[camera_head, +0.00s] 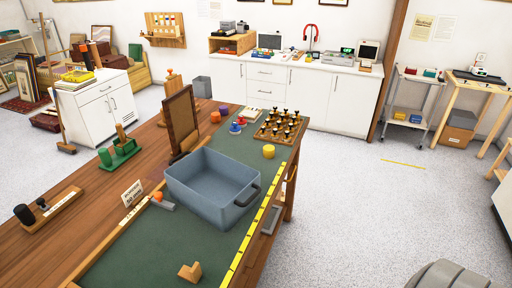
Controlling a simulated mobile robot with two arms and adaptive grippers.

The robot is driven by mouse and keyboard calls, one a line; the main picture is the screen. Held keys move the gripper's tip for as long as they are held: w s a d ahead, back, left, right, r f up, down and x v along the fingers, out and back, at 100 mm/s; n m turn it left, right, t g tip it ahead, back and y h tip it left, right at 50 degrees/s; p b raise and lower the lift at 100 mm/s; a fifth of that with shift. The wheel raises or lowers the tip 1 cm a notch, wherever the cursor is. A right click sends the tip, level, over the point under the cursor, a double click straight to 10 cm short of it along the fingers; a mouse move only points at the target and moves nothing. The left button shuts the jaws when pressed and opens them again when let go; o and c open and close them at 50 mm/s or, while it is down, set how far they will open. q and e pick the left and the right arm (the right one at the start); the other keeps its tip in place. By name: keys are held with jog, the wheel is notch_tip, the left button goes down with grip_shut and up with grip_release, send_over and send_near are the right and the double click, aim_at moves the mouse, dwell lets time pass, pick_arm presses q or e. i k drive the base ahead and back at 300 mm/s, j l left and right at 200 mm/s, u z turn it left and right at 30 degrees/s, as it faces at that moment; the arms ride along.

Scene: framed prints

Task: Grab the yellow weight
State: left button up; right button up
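The yellow weight (268,152) is a small squat cylinder standing on the green mat (135,262) of the wooden workbench. It sits near the bench's right edge, behind the grey-blue bin (205,206) and in front of the board with dark knobs (280,126). Nothing covers it.
A blue piece (241,119), a red piece (235,129) and an orange piece (215,117) stand left of the yellow weight. An upright framed panel (181,122) stands behind the bin. A small wooden block (190,272) lies at the front. Floor right of the bench is clear.

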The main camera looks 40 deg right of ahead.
aim_at(269, 150)
jog(key=l+u, duration=0.2)
jog(key=l, duration=0.5)
jog(key=l+u, duration=0.2)
jog(key=l, duration=0.5)
jog(key=k+l+u, duration=0.2)
jog(key=l, duration=0.5)
jog(key=i, duration=0.05)
